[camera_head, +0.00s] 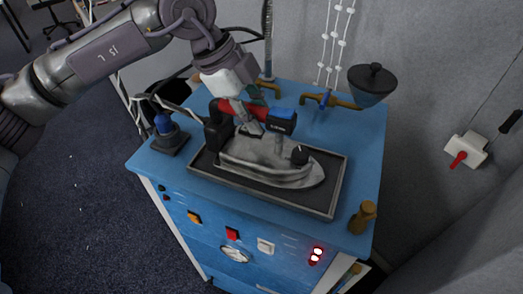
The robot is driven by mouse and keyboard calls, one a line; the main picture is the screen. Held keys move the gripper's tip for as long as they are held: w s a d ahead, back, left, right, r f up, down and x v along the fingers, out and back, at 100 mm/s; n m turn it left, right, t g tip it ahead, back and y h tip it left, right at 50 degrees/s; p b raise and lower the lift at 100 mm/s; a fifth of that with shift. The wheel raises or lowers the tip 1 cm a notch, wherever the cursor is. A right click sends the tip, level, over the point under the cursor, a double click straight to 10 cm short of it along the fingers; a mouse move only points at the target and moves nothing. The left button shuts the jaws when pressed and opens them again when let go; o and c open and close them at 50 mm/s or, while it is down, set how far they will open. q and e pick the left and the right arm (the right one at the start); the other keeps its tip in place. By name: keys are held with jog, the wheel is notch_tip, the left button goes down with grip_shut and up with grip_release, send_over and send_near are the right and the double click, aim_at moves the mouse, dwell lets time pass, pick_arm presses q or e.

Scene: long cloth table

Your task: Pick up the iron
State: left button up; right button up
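The iron (268,160) has a grey body, a red and black handle with a blue front end, and a dark knob near its tip. It sits flat on a dark framed tray (318,208) on the blue cabinet top, its tip pointing right. My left gripper (251,117) comes down from above at the iron's handle, and its fingers overlap the red grip. Part of the handle is hidden by the fingers, and I cannot tell whether they are closed on it. My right gripper is not in view.
A dark funnel-shaped cup (371,86) and brass taps (318,99) stand at the back. A blue-topped button (163,125) on a dark base is at the left, with cables behind. A brown knob (362,217) stands at the right front corner. A wall switch (465,150) is at the right.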

pick_arm(q)
grip_shut()
jog(key=shift+w+r, duration=0.1)
jog(key=shift+r, duration=0.1)
